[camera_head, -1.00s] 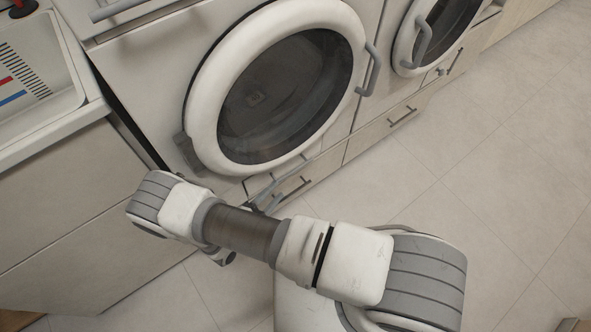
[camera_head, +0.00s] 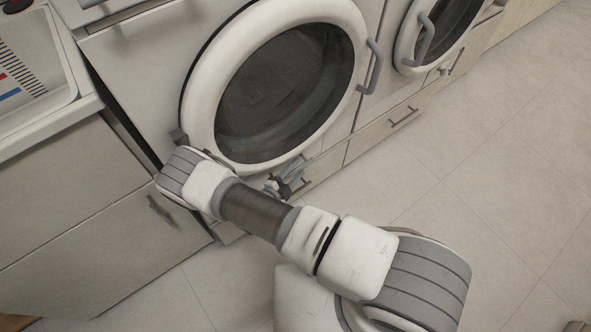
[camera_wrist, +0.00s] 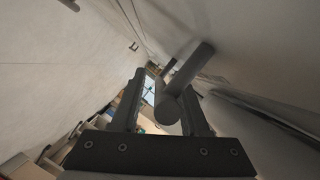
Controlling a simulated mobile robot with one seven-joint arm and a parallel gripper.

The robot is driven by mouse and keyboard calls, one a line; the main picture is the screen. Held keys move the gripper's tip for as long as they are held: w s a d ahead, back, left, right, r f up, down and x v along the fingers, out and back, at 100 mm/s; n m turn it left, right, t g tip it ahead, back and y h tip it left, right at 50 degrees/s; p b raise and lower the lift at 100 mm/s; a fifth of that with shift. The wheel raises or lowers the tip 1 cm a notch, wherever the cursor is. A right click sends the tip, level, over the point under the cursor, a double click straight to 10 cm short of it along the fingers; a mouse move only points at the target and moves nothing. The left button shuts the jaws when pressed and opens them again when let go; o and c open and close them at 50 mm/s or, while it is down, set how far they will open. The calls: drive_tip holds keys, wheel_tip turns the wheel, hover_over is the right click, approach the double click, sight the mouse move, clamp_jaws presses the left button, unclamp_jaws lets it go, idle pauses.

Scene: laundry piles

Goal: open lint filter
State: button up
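The lint filter is not clearly identifiable in either view. In the head view, my gripper (camera_head: 284,183) is low in front of the washing machine (camera_head: 140,75), just below its round door (camera_head: 285,95), partly hidden by my arm. In the wrist view, my gripper (camera_wrist: 160,100) has its two dark fingers apart. A dark grey bar handle (camera_wrist: 192,68) with a round end lies between them, close to the right finger. A clear gap shows on the left finger's side. I cannot tell whether the right finger touches the bar.
A second machine with a round door (camera_head: 440,35) stands to the right. A low drawer handle (camera_head: 403,117) lies beneath the machines. A cabinet (camera_head: 75,200) and a white sink (camera_head: 40,75) are at the left. The tiled floor (camera_head: 480,180) on the right is open.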

clamp_jaws()
idle(1.3)
